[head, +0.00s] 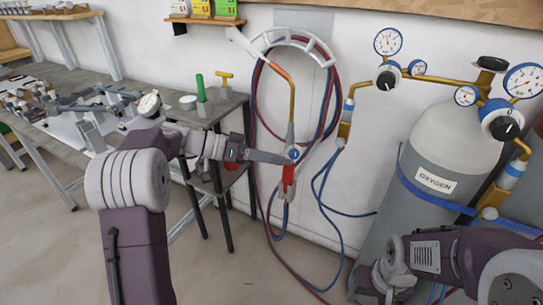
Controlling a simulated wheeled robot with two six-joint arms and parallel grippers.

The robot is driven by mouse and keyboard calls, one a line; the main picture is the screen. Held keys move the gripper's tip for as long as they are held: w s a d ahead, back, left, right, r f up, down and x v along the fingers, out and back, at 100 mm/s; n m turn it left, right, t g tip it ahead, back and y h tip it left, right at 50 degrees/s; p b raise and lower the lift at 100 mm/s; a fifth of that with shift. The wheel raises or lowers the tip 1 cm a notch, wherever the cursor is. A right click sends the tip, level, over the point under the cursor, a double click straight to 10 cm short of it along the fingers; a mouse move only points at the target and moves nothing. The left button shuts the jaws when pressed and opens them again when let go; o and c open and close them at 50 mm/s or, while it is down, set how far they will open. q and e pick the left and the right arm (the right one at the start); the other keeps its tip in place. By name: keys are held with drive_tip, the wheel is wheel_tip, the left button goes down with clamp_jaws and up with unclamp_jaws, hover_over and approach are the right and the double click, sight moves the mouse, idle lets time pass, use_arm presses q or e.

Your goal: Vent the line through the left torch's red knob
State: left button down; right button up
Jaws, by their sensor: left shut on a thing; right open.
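The torch (291,105) hangs upright on the wall below a white hose hanger, with a copper-coloured tip, a brass neck and a grey body. A blue knob (294,154) shows on its lower body, and a red part (288,177) shows just below. My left gripper (284,158) reaches in from the left and is shut on the torch's lower body near the blue knob. The fingers hide exactly what they grip, and I cannot tell whether it is the red knob. My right gripper (372,285) is low at the bottom right, open, apart from the torch.
A grey oxygen cylinder (450,150) with gauges stands at right, strapped in blue. Red and blue hoses (333,205) loop down the wall to the floor. A bench (222,108) with a green-topped cylinder and a yellow T-handle stands at left. Bare floor lies in front.

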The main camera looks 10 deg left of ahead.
use_arm(q)
drive_tip(key=c, duration=1.2)
unclamp_jaws()
drive_tip(key=p+v, duration=0.2)
drive_tip(key=v, duration=0.7)
